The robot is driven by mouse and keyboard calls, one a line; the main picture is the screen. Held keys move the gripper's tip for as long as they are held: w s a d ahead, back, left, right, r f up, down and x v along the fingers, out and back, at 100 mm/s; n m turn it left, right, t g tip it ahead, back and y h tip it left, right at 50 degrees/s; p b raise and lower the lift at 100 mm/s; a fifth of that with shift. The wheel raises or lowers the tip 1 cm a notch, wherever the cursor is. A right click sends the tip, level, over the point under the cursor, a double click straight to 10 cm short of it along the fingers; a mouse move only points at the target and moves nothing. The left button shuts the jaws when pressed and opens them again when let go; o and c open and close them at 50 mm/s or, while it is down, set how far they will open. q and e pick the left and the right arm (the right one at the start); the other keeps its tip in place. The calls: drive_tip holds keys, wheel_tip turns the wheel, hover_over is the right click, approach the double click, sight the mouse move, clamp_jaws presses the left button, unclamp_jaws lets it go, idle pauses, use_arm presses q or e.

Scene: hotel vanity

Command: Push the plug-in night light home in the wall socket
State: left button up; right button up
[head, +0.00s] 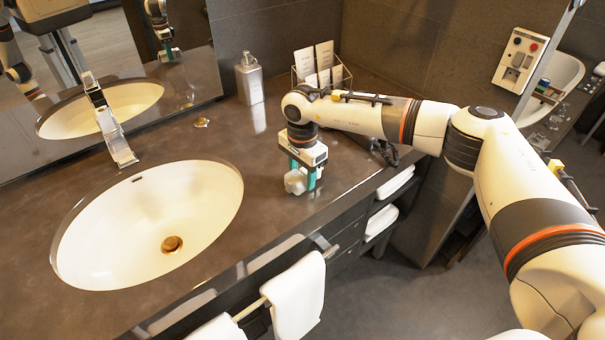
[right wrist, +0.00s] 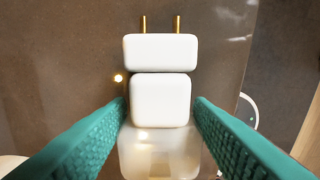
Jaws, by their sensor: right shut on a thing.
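The night light (head: 295,182) is a white, blocky plug-in unit with a translucent lower part. In the right wrist view the night light (right wrist: 160,100) shows two bare brass pins pointing to the top of the picture, away from the fingers. My right gripper (head: 306,177) is shut on it, with a teal finger at each side; the fingers also show in the right wrist view (right wrist: 160,130). It is low over the counter, right of the basin; I cannot tell if it touches the counter. A pale wall panel (head: 521,58) may hold the socket. My left gripper is out of view.
The dark counter (head: 262,160) carries a soap bottle (head: 249,80), a card rack (head: 322,72) and a basin (head: 150,225) with a tap (head: 110,125). A mirror stands behind. Towels (head: 296,295) hang in front. The counter between basin and gripper is clear.

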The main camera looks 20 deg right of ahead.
drive_tip(key=shift+f, duration=0.6)
drive_tip(key=shift+f, duration=0.15)
drive_tip(key=o, duration=1)
drive_tip(key=shift+c, duration=0.2)
